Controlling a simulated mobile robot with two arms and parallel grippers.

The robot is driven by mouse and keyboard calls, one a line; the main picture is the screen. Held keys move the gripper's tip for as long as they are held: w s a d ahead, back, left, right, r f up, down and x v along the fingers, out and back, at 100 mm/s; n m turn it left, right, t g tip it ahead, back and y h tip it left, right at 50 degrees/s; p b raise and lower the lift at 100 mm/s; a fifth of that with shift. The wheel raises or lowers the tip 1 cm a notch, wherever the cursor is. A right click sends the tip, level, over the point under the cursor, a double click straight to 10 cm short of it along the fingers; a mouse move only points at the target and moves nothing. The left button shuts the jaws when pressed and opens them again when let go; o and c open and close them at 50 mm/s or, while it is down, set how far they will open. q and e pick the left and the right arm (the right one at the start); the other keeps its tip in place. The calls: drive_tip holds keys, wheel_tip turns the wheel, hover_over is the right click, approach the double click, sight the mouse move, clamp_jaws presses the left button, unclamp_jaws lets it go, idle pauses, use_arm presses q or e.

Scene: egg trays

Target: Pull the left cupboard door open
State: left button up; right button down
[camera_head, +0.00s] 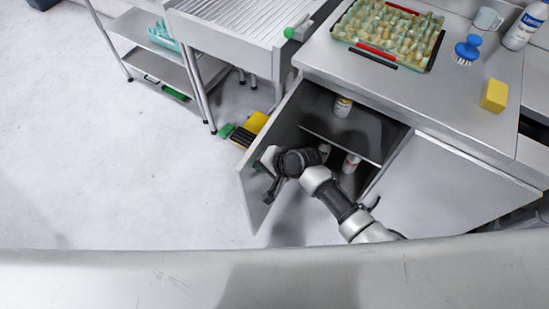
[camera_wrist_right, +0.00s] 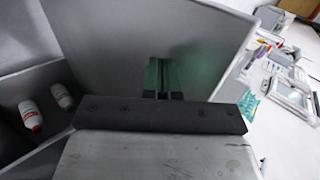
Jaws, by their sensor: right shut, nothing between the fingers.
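The left cupboard door (camera_head: 252,208) stands swung well open, out from the cupboard front. My right gripper (camera_head: 269,190) is at the door's inner side, between the door and the open cupboard. In the right wrist view, its fingers (camera_wrist_right: 163,80) are shut with nothing between them and point at the grey inner face of the door (camera_wrist_right: 120,40). I cannot tell whether the fingertips touch the door. The door's handle is hidden on its far side. My left gripper is not in view.
The right door (camera_head: 440,185) is shut. Yellow and black items (camera_head: 250,128) lie on the floor behind the open door. The floor to the left is clear.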

sight(253, 160)
drive_tip(key=a, duration=0.1)
drive_tip(key=w+a+m, duration=0.1)
drive_tip(key=a, duration=0.1)
drive_tip(key=shift+w+t+h, duration=0.3)
drive_tip(key=shift+t, duration=0.1)
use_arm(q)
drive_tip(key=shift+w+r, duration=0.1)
use_arm(e)
drive_tip(key=w+a, duration=0.2)
drive_tip(key=shift+a, duration=0.35)
